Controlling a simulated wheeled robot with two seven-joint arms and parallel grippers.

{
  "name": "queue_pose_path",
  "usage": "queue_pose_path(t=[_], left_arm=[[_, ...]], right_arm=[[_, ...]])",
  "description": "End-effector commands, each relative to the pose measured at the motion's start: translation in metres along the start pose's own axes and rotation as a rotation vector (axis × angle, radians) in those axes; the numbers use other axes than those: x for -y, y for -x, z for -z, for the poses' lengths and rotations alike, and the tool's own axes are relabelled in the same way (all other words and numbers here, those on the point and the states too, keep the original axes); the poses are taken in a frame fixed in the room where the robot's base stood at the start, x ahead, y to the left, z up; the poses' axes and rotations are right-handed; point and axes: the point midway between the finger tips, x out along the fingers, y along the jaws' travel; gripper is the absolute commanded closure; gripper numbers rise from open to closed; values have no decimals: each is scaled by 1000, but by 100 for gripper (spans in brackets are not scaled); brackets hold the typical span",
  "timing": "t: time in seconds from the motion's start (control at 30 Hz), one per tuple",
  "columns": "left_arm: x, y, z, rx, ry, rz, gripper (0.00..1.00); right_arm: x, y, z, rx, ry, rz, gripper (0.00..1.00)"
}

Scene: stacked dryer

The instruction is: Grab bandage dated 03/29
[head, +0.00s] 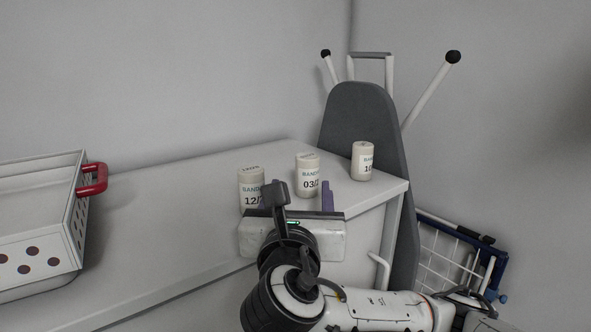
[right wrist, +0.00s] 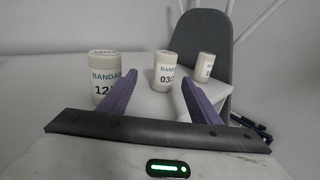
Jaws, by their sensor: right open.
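Three cream cylindrical bandage rolls stand upright on the white top. The middle one (head: 307,176) reads "BAND" and "03/", the rest of its date cut off. The left one (head: 251,186) reads "12/". The right one (head: 362,161) stands near the right corner, its date starting with "1". My right gripper (head: 298,196) is open and empty, in front of the middle roll. In the right wrist view the "03" roll (right wrist: 167,72) shows between the purple fingers (right wrist: 155,95), beyond their tips. The "12" roll (right wrist: 103,82) is beside the left finger. My left gripper is not in view.
A white perforated basket (head: 45,225) with a red handle (head: 93,179) stands at the left. A grey ironing board (head: 358,115) leans behind the right corner. A blue-framed wire rack (head: 445,255) is at the lower right. The top is clear between basket and rolls.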

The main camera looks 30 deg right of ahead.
Motion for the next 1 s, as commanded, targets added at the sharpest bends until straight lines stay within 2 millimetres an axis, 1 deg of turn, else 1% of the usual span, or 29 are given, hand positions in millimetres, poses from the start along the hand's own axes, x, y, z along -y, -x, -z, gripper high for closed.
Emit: queue_pose_path(t=[0.03,0.13,0.23,0.33,0.5,0.63,0.83,0.87,1.0], left_arm=[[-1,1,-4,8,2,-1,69],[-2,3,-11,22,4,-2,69],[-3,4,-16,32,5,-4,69],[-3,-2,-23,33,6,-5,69],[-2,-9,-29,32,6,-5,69],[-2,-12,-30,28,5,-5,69],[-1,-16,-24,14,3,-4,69],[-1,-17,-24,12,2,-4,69],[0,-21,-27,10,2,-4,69]], right_arm=[[0,-4,-3,9,3,1,43],[1,-13,-3,10,2,1,43],[6,-24,-2,3,1,17,43],[1,-28,1,6,1,2,43],[1,-39,1,7,0,1,43],[3,-45,1,1,-1,7,43],[5,-51,2,-3,-2,12,43],[4,-54,2,-3,-2,12,43],[6,-76,3,-3,-3,15,43]])
